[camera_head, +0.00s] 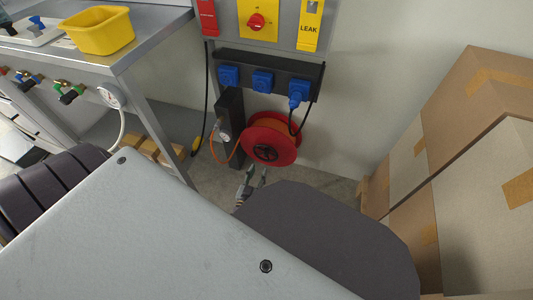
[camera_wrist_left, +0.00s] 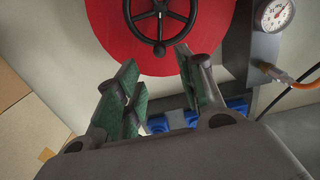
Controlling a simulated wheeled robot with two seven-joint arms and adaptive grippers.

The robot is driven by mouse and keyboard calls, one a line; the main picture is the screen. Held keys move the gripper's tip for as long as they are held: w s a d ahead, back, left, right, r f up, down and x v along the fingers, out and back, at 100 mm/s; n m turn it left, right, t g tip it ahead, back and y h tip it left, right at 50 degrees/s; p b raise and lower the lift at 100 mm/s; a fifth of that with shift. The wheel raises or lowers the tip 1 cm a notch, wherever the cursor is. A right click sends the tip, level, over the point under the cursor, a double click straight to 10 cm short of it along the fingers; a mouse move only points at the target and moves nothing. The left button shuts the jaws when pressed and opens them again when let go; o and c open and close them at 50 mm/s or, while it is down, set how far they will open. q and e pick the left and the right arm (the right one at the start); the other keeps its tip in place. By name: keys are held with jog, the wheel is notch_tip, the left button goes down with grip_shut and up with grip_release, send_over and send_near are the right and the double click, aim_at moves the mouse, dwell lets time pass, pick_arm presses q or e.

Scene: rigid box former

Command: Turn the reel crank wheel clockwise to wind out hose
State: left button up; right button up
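The red hose reel (camera_head: 284,133) is mounted low on the wall under the blue sockets, with a black crank wheel (camera_head: 266,152) on its face. My left gripper (camera_head: 252,178) is just below the reel in the head view, apart from the wheel. In the left wrist view, the spoked crank wheel (camera_wrist_left: 160,45) shows at the top, partly cut off, in front of the red reel disc (camera_wrist_left: 105,25). There my left gripper (camera_wrist_left: 156,60) is open, with its green-padded fingers spread and nothing between them. My right gripper is not in view.
A dark post with a gauge (camera_head: 225,137) and orange hose (camera_head: 236,153) stands close left of the reel. Blue sockets (camera_head: 262,81) with a hanging black cable are above. Cardboard boxes (camera_head: 480,110) fill the right. A metal bench (camera_head: 130,55) with a yellow tub (camera_head: 100,30) stands left.

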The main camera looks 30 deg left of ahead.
aim_at(265, 157)
pick_arm(q)
jog(key=b+x, duration=0.2)
jog(key=x, duration=0.9)
jog(key=shift+w, duration=0.2)
jog(key=shift+c, duration=1.2)
grip_shut()
